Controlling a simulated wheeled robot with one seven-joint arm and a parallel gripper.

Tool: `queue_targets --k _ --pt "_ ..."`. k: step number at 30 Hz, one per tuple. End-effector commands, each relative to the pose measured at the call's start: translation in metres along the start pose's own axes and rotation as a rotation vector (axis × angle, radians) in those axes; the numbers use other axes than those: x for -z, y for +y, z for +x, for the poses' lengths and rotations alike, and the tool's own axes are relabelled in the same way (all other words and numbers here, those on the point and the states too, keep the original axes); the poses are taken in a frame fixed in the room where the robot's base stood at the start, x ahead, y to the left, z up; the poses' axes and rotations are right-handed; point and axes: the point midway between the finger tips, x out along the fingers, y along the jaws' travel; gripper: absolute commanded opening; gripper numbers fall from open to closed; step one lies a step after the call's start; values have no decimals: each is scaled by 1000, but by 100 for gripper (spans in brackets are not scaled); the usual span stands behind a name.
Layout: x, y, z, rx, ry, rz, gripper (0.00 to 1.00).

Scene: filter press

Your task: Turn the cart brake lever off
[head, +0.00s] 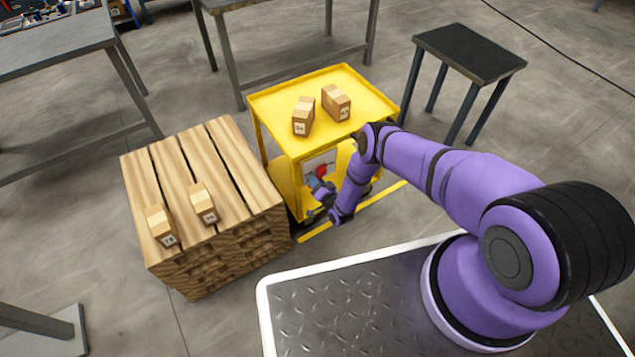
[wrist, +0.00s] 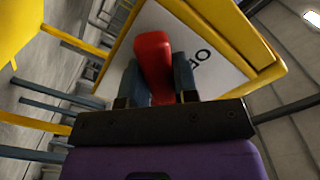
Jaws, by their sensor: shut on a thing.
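The yellow cart (head: 290,100) stands in front of me, with two cardboard boxes on its top tray. The red brake lever (head: 321,171) is on the side of the cart that faces me, by a white plate. In the wrist view the red lever (wrist: 153,55) stands in front of the white plate (wrist: 190,55), which bears dark lettering only partly visible. My gripper (wrist: 160,82) is shut on the red lever, with one dark finger on each side of it. In the head view my gripper (head: 318,185) is low at the cart's near side. The lever's lower part is hidden by the gripper.
A stack of wooden pallets (head: 235,180) with two small boxes stands close to the cart's left. A dark-topped stool (head: 468,52) stands at the right rear. Grey tables (head: 50,45) are behind and left. A yellow line (head: 375,197) marks the floor beside the cart.

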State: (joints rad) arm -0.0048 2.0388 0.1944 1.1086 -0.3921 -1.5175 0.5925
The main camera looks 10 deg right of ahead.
Motion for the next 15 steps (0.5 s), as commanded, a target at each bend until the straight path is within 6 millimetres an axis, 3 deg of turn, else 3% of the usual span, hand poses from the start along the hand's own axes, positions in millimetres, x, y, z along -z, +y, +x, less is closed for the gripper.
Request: queue_targets --k 15 --pt "-2 -2 -2 -2 -4 47 0"
